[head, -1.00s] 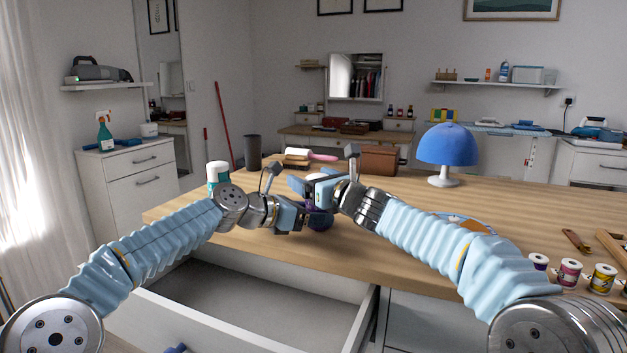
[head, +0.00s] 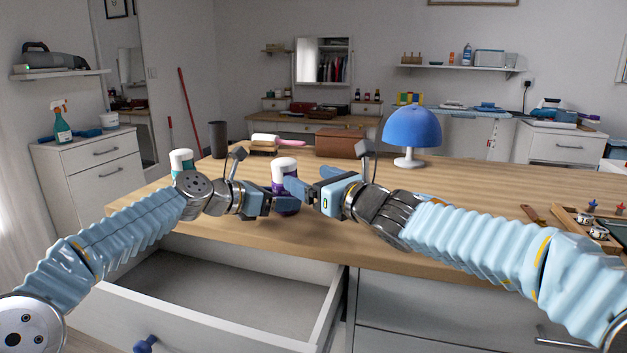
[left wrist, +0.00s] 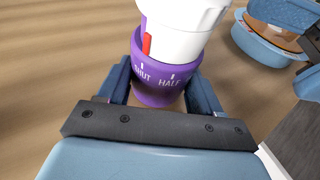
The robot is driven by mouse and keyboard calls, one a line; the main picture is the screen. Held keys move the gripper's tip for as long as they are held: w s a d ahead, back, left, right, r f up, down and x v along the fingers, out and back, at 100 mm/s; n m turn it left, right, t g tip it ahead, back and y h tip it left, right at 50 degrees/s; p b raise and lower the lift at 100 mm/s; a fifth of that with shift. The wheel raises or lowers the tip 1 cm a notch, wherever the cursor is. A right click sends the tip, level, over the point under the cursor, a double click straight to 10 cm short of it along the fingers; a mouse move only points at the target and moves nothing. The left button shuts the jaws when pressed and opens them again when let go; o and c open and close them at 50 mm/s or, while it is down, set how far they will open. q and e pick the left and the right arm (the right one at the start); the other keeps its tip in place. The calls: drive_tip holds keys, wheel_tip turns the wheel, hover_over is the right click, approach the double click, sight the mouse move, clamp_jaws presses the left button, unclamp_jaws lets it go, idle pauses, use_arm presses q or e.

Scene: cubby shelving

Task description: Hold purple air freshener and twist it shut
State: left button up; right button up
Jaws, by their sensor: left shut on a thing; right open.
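The air freshener (head: 285,167) stands upright near the table's front edge, with a white top and a purple lower part. My left gripper (head: 284,203) is shut on the purple part from the left. In the left wrist view the purple collar (left wrist: 160,88) reads SHUT and HALF, and a red mark on the white top (left wrist: 183,30) sits just right of the SHUT line, nearer SHUT than HALF. My right gripper (head: 303,190) is open, right of the freshener, its fingers pointing at it; the white top looks free of it.
A white and teal container (head: 181,161) stands behind my left wrist. A dark cylinder (head: 218,139), a pink-handled brush (head: 285,144), a brown box (head: 341,143) and a blue lamp (head: 412,130) stand farther back. An open drawer (head: 215,290) lies below the table edge.

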idle(0.3)
use_arm(q)
drive_tip(key=o, duration=0.9)
